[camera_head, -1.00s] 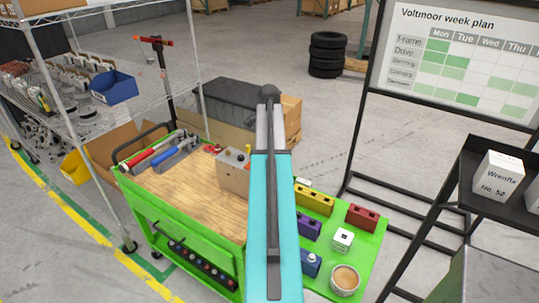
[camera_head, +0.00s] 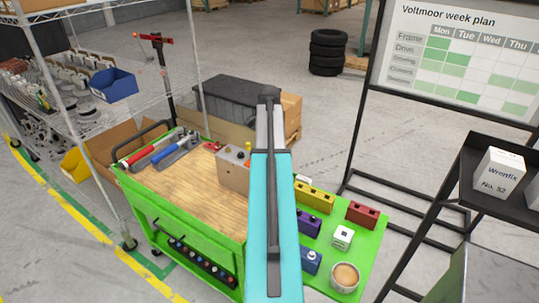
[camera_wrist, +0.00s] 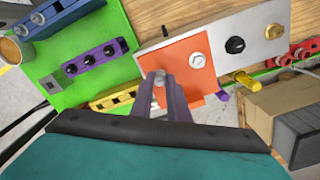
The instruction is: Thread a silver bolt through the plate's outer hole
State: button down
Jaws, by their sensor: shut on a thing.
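In the wrist view an orange plate (camera_wrist: 181,58) lies against the face of a pale grey fixture (camera_wrist: 267,22). One silver bolt head (camera_wrist: 197,60) sits on the plate near its middle. My gripper (camera_wrist: 165,85) has its purple fingers shut on another silver bolt (camera_wrist: 160,75), whose head shows at the fingertips over the plate's left part. The outer hole and the held bolt's shank are hidden, so I cannot tell whether the bolt is in the hole. In the head view the fixture (camera_head: 232,172) stands on the cart, and my arm hides the gripper and plate.
The green side shelf (camera_head: 362,248) holds purple (camera_head: 307,223), yellow (camera_head: 314,196) and red blocks (camera_head: 362,213), and a round cup (camera_head: 345,277). The wooden cart top (camera_head: 190,190) is clear left of the fixture.

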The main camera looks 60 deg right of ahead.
jog(key=shift+f, duration=0.4)
dwell(0.7)
jog(key=n, duration=0.2)
jog(key=n+p, duration=0.1)
jog(key=n, duration=0.2)
jog(key=shift+s+a+f, duration=0.1)
jog(key=shift+s+a, duration=0.05)
jog(key=shift+f+n+p, duration=0.1)
jog(key=shift+n+p, duration=0.45)
jog(key=shift+n, duration=2.05)
jog(key=shift+m, duration=0.3)
jog(key=m, duration=0.3)
jog(key=shift+p, duration=0.3)
jog(key=m, duration=0.4)
jog(key=shift+f, duration=0.1)
jog(key=m+p, duration=0.1)
jog(key=m, duration=0.2)
jog(key=shift+m, duration=0.3)
jog(key=shift+f+m, duration=0.1)
jog(key=shift+m, duration=1.8)
